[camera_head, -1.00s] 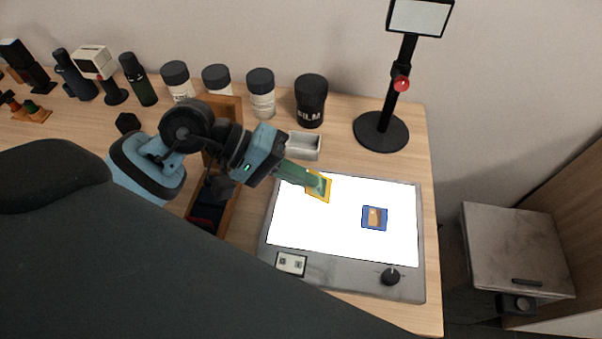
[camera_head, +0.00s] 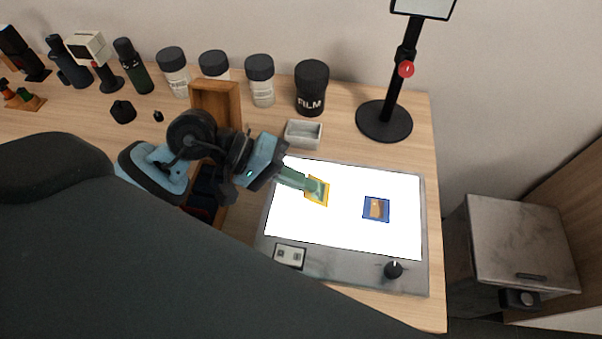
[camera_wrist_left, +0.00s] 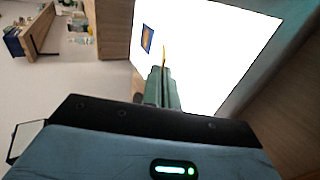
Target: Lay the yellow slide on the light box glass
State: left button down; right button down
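The yellow slide (camera_head: 317,196) is held at the fingertips of my left gripper (camera_head: 308,186), over the left part of the lit glass of the light box (camera_head: 350,272). In the left wrist view the slide (camera_wrist_left: 164,54) shows nearly edge-on between the shut green fingers (camera_wrist_left: 162,85). The fingers cover part of its face. I cannot tell whether its lower edge touches the glass. My right gripper is not in view.
A blue slide (camera_head: 377,209) lies on the glass to the right. A small grey tray (camera_head: 303,134) and a black film canister (camera_head: 311,88) stand behind the box. A wooden box (camera_head: 216,100) is left. A black stand (camera_head: 384,121) is at back right.

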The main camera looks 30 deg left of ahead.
pick_arm(q)
jog(key=shift+f, duration=0.75)
jog(key=c, duration=1.6)
grip_release()
jog(key=shift+a, duration=0.1)
